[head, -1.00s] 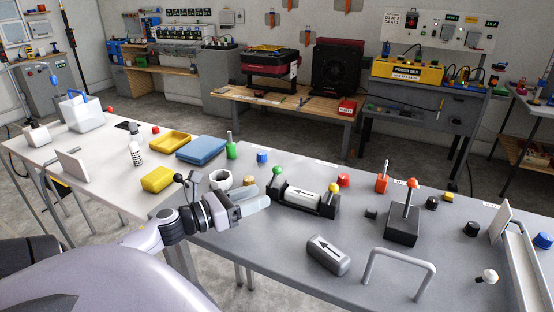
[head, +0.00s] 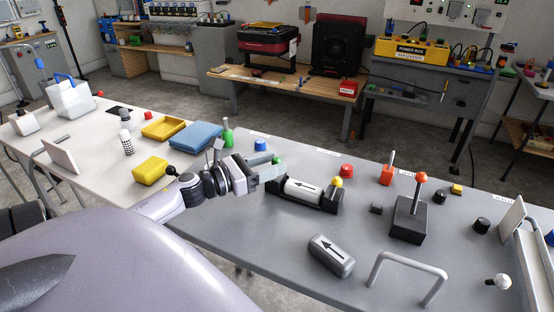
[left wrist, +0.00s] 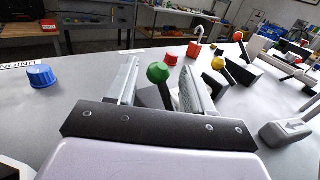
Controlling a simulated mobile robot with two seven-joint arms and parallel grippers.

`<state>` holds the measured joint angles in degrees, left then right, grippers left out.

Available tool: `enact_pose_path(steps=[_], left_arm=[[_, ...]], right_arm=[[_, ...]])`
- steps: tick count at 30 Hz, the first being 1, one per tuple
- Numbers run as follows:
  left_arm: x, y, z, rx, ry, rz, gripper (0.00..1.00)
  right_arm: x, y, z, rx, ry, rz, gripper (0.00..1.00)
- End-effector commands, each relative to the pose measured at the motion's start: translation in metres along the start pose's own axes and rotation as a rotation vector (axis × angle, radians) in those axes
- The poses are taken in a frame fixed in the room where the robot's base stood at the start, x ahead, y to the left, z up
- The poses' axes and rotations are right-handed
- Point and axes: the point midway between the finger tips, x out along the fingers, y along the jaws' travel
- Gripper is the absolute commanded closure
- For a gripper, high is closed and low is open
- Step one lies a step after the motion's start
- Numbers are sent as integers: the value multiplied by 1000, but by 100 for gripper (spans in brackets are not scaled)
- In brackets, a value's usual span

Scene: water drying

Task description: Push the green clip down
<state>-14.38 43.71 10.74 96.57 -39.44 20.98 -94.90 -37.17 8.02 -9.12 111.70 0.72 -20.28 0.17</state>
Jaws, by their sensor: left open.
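The green clip's round knob (head: 276,160) stands at the left end of a black holder (head: 326,206). A white cylinder with a black arrow (head: 303,190) lies in the holder, and a yellow knob (head: 337,182) is at its right end. My left gripper (head: 268,173) is open at the holder's left end. In the left wrist view, the green knob (left wrist: 158,72) shows between the two spread fingers (left wrist: 163,84), with a gap on each side. The fingers hide part of the holder. My right gripper is in neither view.
A red button (head: 347,171) is behind the holder and a blue cap (head: 260,145) is behind the gripper. A grey arrow block (head: 331,256) lies in front. A joystick box (head: 409,220) and a grey handle (head: 408,266) stand to the right.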

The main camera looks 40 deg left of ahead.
Motion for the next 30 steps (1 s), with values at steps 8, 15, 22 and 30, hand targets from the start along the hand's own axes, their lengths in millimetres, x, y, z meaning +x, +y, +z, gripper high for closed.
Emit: enact_pose_path(steps=[8,15,22,30], left_arm=[[20,0,0,0,0,1,48],[23,0,0,0,0,1,48],[23,0,0,0,0,0,81],[23,0,2,-8,14,0,100]], right_arm=[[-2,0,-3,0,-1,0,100],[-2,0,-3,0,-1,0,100],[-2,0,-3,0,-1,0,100],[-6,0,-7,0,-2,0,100]])
